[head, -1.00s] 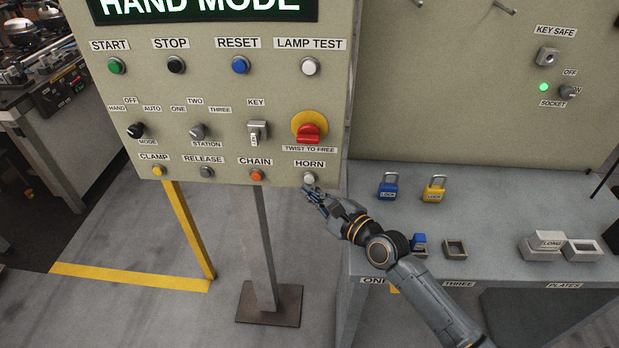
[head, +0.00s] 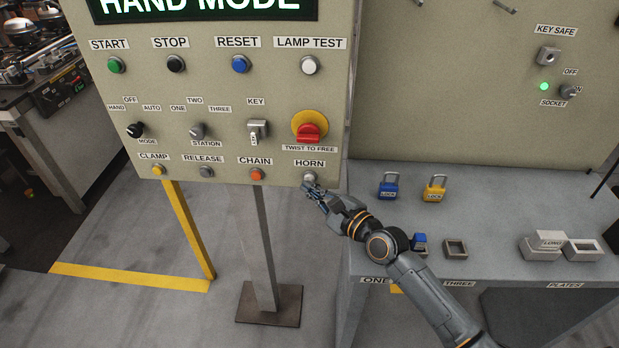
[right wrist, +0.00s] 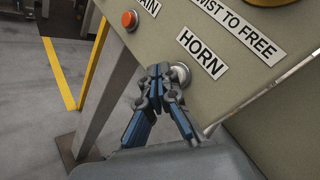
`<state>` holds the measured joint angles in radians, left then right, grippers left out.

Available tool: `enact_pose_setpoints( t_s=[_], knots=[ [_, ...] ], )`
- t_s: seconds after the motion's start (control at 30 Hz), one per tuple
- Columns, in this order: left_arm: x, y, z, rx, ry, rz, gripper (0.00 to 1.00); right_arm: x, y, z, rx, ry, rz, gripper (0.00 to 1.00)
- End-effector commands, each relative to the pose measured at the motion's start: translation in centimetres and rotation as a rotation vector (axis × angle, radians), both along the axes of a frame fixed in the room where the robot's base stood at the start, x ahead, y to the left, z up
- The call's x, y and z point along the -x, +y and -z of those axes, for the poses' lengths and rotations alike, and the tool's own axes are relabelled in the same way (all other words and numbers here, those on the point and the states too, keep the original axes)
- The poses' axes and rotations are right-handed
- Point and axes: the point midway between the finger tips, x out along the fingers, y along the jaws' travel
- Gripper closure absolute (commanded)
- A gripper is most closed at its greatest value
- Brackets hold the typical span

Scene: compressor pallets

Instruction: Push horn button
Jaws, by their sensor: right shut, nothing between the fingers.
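The horn button (head: 309,177) is a pale, round button in a metal ring at the lower right corner of the beige control panel (head: 225,90), under the HORN label. In the right wrist view the horn button (right wrist: 180,75) is partly hidden behind my fingers. My right gripper (head: 305,187) is shut and empty, its fingertips just below and in front of the button. In the right wrist view the right gripper (right wrist: 160,72) has its tips beside the button's left edge; I cannot tell whether they touch it. My left gripper is not in view.
The orange chain button (head: 256,174) is to the left, and the red twist-to-free knob (head: 309,132) is above. A grey bench (head: 500,200) right of the panel carries a blue padlock (head: 388,187), a yellow padlock (head: 434,189) and small blocks. Floor below the panel is open around its post.

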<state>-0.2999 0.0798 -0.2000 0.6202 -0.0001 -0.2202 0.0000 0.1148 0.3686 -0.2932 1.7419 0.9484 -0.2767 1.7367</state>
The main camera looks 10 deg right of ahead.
Motion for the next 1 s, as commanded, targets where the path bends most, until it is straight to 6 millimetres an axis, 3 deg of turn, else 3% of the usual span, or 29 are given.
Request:
enact_pose_setpoints(
  t_s=[1.0],
  knots=[
    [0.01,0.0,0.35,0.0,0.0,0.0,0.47,-0.79,-0.28,0.02,0.001,0.0,0.0,1.0]
  ],
)
